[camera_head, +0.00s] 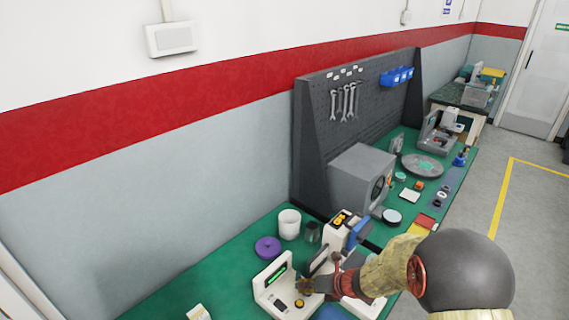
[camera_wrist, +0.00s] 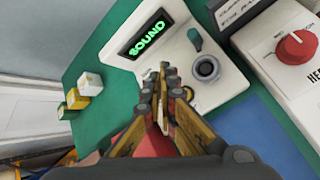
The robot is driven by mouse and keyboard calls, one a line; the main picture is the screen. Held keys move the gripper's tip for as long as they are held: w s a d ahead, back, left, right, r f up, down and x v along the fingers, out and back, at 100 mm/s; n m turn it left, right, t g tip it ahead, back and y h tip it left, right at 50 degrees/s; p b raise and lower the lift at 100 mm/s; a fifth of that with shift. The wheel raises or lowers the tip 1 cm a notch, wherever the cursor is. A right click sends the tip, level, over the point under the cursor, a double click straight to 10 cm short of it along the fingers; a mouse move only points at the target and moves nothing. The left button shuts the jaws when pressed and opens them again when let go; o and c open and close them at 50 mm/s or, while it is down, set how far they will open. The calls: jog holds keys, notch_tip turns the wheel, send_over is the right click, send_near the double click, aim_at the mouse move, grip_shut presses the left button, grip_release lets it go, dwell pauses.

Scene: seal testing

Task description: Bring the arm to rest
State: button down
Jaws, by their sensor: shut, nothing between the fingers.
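My gripper (camera_head: 304,286) is at the near end of the green workbench (camera_head: 215,270), low over a white tester (camera_head: 268,292). In the wrist view my gripper (camera_wrist: 163,84) has its fingers together with nothing between them. The tester also shows there (camera_wrist: 185,25), with a lit green display reading "SOUND" (camera_wrist: 142,38) and a round dark-rimmed fitting (camera_wrist: 206,68) just right of the fingertips. Whether the fingertips touch the tester I cannot tell. My arm hides part of the bench's front.
A white machine with a red knob (camera_wrist: 297,45) stands close on the right in the wrist view. White and yellow blocks (camera_wrist: 88,82) lie left. A white cup (camera_head: 289,224), purple disc (camera_head: 267,247) and grey box (camera_head: 362,178) stand behind. The floor (camera_head: 535,225) beside the bench is clear.

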jog(key=shift+s+a+n, duration=0.1)
jog(key=shift+a+n, duration=0.05)
jog(key=shift+n, duration=0.75)
jog(key=s+n, duration=0.1)
jog(key=n, duration=0.1)
jog(key=s+n+g, duration=0.1)
jog(key=s, duration=0.1)
jog(key=s+a+f+n+g, duration=0.1)
jog(key=s+n, duration=0.1)
jog(key=shift+s+a+f+n+y, duration=0.1)
jog(key=shift+n+y, duration=0.2)
jog(key=s+d+r+n+g+h, duration=0.25)
jog(key=s+r+n, duration=0.55)
jog(key=s+n, duration=0.45)
jog(key=s+d+r+n+t+h+b, duration=0.2)
jog(key=s+d+r+n, duration=0.3)
jog(key=r+n, duration=0.2)
jog(key=s+d+r+n+t+h+b, duration=0.2)
jog(key=r+n, duration=0.6)
jog(key=r, duration=0.4)
jog(key=s+d+h, duration=0.1)
jog(key=s+d, duration=0.1)
jog(key=s, duration=0.1)
jog(key=shift+d+r, duration=0.3)
jog(key=shift+d, duration=0.1)
